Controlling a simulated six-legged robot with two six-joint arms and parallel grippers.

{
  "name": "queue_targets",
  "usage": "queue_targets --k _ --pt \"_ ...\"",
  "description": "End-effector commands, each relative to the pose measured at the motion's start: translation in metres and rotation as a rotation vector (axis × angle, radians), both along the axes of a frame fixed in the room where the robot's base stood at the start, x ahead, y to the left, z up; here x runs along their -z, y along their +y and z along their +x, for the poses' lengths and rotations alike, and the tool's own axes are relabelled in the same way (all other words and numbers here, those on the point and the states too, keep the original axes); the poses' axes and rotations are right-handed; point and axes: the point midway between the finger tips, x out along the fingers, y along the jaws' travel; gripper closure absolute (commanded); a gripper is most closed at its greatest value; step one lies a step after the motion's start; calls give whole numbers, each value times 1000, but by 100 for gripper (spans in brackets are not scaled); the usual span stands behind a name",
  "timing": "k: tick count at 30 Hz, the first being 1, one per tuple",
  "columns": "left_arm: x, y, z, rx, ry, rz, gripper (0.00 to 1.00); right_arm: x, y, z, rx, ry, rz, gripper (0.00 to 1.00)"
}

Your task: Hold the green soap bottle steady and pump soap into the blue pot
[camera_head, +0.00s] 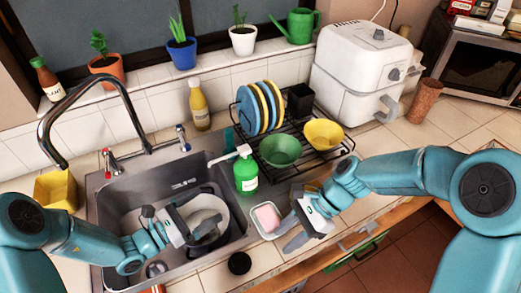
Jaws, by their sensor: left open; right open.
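A small blue plant pot (182,55) stands on the window sill. My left gripper (209,220) is open at the pot in the sink, overlapping its front left; I cannot tell whether it touches. My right gripper (291,218) is open, right of and in front of the soap bottle, apart from it.
A dish with a pink sponge (267,218) lies close to my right gripper. A dish rack (318,160) with plates, a green bowl (280,151) and a yellow bowl (323,134) stands behind. The tap (88,88) arches over the sink's left. A black round thing (239,263) lies in front.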

Motion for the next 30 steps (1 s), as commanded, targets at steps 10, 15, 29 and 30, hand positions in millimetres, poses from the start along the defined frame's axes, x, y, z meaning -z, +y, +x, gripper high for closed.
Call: queue_targets --k 10,15,29,30 --pt "0 -2 2 1 0 0 0 -104 28 129 143 -49 -251 57" --pt "0 -2 2 1 0 0 0 -161 42 161 295 -71 -360 57" --pt "0 -12 9 5 -2 0 0 -220 51 177 505 -86 -435 57" --pt "0 -17 12 5 -2 0 0 -220 51 177 504 -86 -434 57"
